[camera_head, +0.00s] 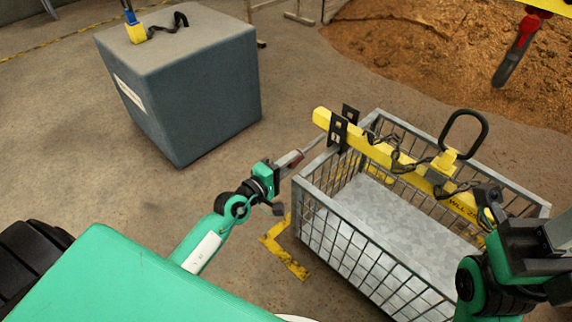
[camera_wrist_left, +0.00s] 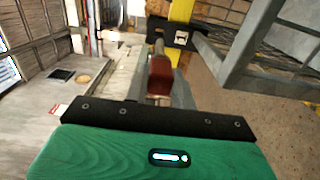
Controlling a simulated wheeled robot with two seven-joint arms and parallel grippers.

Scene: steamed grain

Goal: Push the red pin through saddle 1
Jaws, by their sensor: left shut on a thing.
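My left gripper (camera_head: 291,159) is shut on the red pin's handle (camera_head: 296,160), just left of the basket's near-left corner. The pin's grey shaft (camera_head: 313,143) points up and right toward the black plates of a saddle (camera_head: 338,131) at the left end of the yellow beam (camera_head: 385,152). In the left wrist view, the red handle (camera_wrist_left: 160,76) sits between the fingers, and the shaft ends close to a black plate with a hole (camera_wrist_left: 181,37). I cannot tell whether the tip touches it. My right gripper (camera_head: 556,236) is partly cut off at the right edge; its jaws are unclear.
The beam lies over a wire basket (camera_head: 312,190) and carries chains and a black lifting ring (camera_head: 465,132). Other dark plates (camera_head: 489,196) stand at its right end. A grey block (camera_head: 185,85) stands at the back left. Grain (camera_head: 425,50) lies behind. Floor left of the basket is mostly clear.

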